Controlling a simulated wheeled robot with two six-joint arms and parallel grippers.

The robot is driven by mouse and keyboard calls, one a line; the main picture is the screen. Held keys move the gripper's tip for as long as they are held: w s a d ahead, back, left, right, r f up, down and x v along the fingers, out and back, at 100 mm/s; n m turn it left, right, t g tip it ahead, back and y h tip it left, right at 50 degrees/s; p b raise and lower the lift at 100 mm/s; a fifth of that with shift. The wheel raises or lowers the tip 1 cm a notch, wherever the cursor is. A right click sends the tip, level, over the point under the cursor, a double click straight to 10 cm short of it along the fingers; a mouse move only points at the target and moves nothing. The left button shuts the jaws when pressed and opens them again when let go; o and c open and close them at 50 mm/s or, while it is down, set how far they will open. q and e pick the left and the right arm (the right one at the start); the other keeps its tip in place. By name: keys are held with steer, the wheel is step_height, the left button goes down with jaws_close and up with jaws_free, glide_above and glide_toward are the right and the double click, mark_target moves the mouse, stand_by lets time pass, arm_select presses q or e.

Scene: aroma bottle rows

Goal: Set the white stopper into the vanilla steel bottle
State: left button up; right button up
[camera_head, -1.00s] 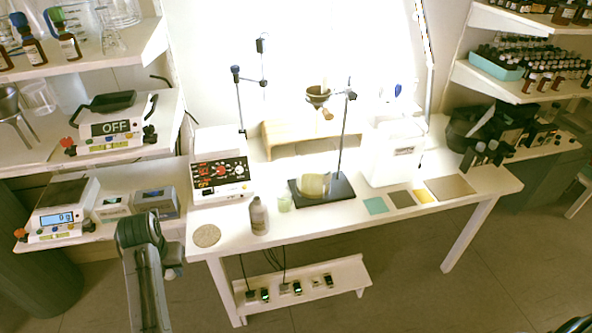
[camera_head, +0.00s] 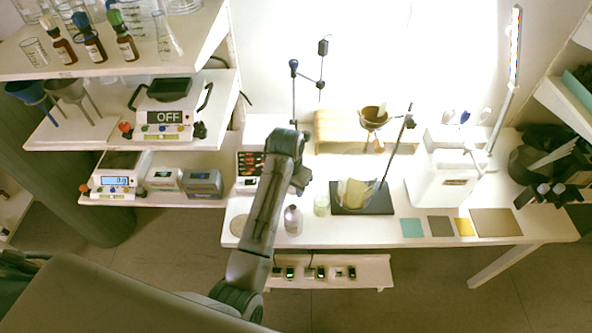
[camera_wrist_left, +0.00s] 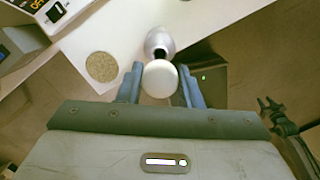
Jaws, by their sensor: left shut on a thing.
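The steel bottle (camera_head: 292,222) stands upright near the front edge of the white table. In the left wrist view the bottle (camera_wrist_left: 159,41) is just beyond the fingers, its dark mouth partly hidden. The round white stopper (camera_wrist_left: 160,79) sits between the two blue fingers of my left gripper (camera_wrist_left: 161,84), which is shut on it. In that view the stopper overlaps the bottle's neck; I cannot tell whether they touch. In the head view my left gripper (camera_head: 300,182) is above and behind the bottle, mostly hidden by its own arm. My right gripper is not in view.
A round tan disc (camera_head: 238,226) lies left of the bottle. A small greenish jar (camera_head: 321,205) and a dark stand base (camera_head: 378,204) with a glass vessel are to the right. A box with dark buttons (camera_head: 249,166) is behind left. Flat coloured squares lie further right.

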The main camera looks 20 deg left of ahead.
mark_target(292, 194)
arm_select(q)
steer(key=shift+s+d+r, duration=0.1)
steer(key=shift+s, duration=0.1)
steer(key=shift+w+f, duration=0.1)
steer(key=shift+f, duration=0.5)
steer(key=shift+f+b, duration=0.35)
steer(key=shift+b, duration=0.05)
steer(key=shift+f+b, duration=0.3)
steer(key=shift+f, duration=0.5)
step_height(292, 194, down, 2)
steer(key=shift+f+b, duration=0.2)
steer(key=shift+b, duration=0.2)
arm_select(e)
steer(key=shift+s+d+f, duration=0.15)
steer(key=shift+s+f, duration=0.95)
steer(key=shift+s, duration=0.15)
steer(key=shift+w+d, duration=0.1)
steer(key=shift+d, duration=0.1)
